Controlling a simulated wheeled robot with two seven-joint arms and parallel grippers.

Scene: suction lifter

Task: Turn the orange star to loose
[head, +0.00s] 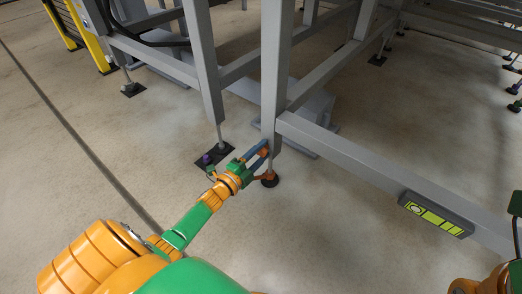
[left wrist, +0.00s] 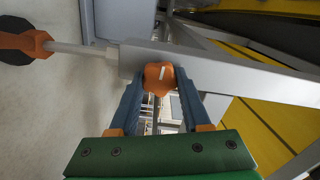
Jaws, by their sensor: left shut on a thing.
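The orange star (left wrist: 158,78) is a small lobed knob with a pale line on its face, on the side of a grey frame leg (left wrist: 135,62) in the left wrist view. My left gripper (left wrist: 160,84) has its two blue-grey fingers shut on the star, one on each side. An orange piece and dark foot (head: 270,180) are under the leg. My right gripper cannot be made out.
A grey crossbeam (head: 370,165) runs right from the leg, with a yellow-green level (head: 436,213) on it. Another leg (head: 205,70) stands behind on a dark floor plate (head: 215,155). The concrete floor at left is clear. Yellow posts (head: 92,35) stand at the back left.

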